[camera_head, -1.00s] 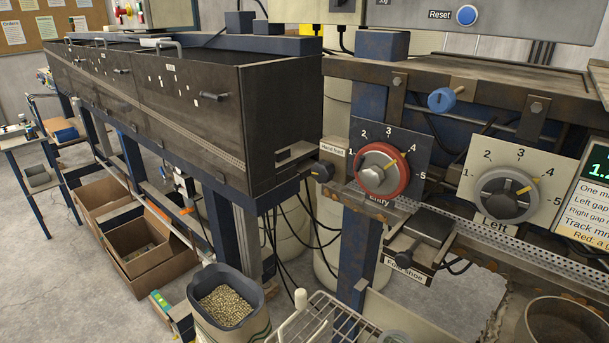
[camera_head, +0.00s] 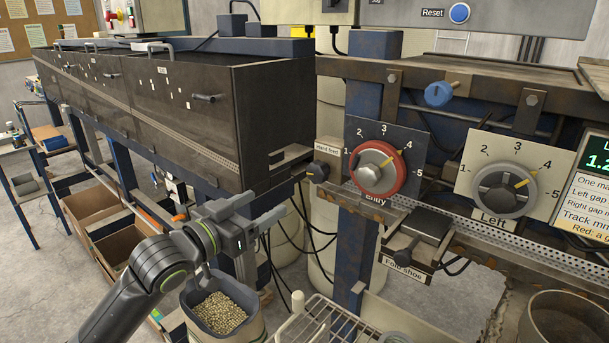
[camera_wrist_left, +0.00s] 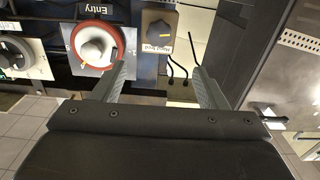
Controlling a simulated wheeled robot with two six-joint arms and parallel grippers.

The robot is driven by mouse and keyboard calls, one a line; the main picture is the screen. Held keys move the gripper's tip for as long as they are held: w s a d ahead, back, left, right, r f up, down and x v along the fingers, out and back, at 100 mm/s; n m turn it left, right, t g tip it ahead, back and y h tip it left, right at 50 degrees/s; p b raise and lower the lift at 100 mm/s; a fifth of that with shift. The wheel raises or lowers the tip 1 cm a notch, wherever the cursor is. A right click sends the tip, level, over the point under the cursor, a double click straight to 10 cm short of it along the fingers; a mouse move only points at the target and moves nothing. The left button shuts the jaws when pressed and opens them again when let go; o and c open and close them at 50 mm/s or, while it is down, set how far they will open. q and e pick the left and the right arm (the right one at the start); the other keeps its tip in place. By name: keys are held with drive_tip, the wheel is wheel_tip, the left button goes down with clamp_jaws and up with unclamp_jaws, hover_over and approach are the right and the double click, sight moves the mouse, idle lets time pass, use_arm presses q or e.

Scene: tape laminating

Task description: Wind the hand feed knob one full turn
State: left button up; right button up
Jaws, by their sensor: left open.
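The hand feed knob (camera_head: 317,171) is a small dark knob beneath its "Hand feed" label (camera_head: 327,150), left of the red Entry dial. My right gripper is not in view.
The red Entry dial (camera_head: 377,168) and the grey Left dial (camera_head: 504,191) sit to the right. The fold shoe block (camera_head: 417,232) juts out below them. Dark cables (camera_head: 300,225) hang under the knob. A long dark oven-like housing (camera_head: 180,110) stands at the left.

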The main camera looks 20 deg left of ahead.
sight(314, 174)
use_arm(q)
drive_tip(key=p+x, duration=0.3)
drive_tip(key=x, duration=1.4)
drive_tip(key=shift+w+d, duration=0.15)
drive_tip(key=shift+w, duration=0.05)
drive_tip(key=c, duration=1)
